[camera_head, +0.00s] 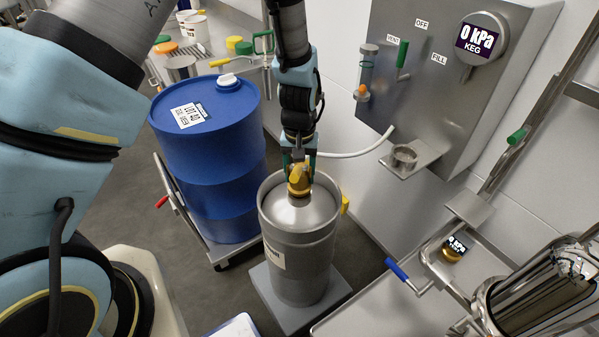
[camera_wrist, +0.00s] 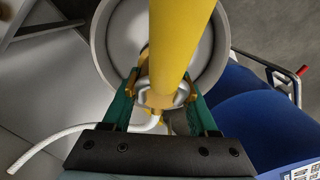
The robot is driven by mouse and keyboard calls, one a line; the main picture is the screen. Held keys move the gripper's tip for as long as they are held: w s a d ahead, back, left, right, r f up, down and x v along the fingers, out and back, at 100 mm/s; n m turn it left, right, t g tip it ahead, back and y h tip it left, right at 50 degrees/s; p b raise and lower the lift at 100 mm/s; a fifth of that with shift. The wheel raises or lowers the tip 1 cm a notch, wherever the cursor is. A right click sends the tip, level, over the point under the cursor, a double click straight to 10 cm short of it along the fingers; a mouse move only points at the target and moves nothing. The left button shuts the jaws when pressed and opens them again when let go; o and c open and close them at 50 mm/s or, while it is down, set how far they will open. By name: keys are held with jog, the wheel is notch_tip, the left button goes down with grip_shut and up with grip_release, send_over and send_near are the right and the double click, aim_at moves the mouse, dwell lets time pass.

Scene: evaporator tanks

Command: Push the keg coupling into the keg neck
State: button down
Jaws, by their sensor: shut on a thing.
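The keg coupling (camera_head: 299,182) is a gold-yellow fitting with a white hose (camera_head: 357,154) running from it. My gripper (camera_head: 299,158) points down and is shut on it, directly over the centre of the steel keg (camera_head: 300,240). In the wrist view, my green fingers (camera_wrist: 163,108) sit on both sides of the coupling body (camera_wrist: 160,98). A thick yellow bar (camera_wrist: 180,40) crosses the middle of that view. The coupling looks upright at the top of the keg. The keg neck is hidden beneath it, so I cannot tell how far it is seated.
A blue drum (camera_head: 208,150) on a cart stands close left of the keg. A wall panel (camera_head: 440,80) with a 0 kPa KEG gauge (camera_head: 480,40) and a small shelf (camera_head: 412,160) is to the right. A bench with a blue-handled valve (camera_head: 397,270) is at lower right.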

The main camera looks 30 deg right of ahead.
jog(key=shift+f+b, duration=0.4)
jog(key=shift+f, duration=0.35)
jog(key=shift+c, duration=0.5)
grip_release()
jog(key=shift+r+p, duration=2.7)
jog(key=shift+r, duration=0.85)
